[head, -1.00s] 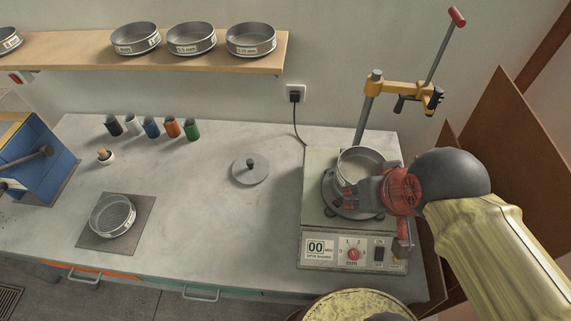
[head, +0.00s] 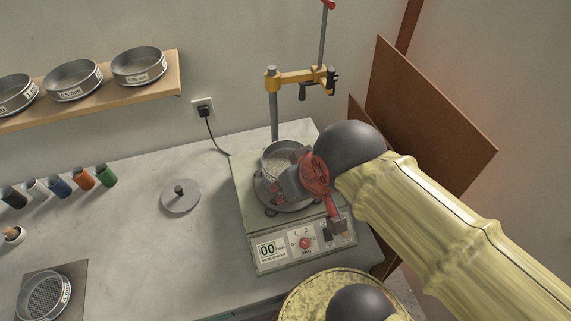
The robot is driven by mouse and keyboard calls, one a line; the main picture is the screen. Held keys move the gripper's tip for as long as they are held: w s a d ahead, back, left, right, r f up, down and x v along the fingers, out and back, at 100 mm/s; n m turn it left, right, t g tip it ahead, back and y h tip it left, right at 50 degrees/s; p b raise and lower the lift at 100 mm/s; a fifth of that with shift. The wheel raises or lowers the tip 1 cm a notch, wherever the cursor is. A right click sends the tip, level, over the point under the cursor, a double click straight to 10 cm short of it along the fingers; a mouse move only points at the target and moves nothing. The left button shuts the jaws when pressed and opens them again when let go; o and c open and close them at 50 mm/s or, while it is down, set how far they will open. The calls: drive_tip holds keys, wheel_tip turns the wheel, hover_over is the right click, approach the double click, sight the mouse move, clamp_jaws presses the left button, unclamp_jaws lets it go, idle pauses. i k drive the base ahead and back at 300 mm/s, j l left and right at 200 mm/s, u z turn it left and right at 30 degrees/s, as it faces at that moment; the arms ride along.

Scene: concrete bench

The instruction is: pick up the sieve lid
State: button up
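The sieve lid (head: 187,205), a flat grey disc with a dark knob in its middle, lies on the bench to the left of the sieve shaker (head: 243,205). A metal sieve (head: 279,150) stands on the shaker. My gripper (head: 283,190), dark with a red part behind it, is at the right front side of this sieve, well to the right of the lid. Its fingers are small and partly hidden, so I cannot tell whether they are open or touch the sieve.
A yellow clamp (head: 298,77) on a post stands above the shaker. Another sieve (head: 45,296) sits on a dark mat at the lower left. A shelf (head: 150,88) holds sieves. Bench around the lid is clear.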

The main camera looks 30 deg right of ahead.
sight(181, 195)
drive_tip(key=j+u, duration=0.4)
drive_tip(key=i+j+u, duration=0.1)
drive_tip(key=j+u, duration=0.25)
drive_tip(key=j, duration=0.1)
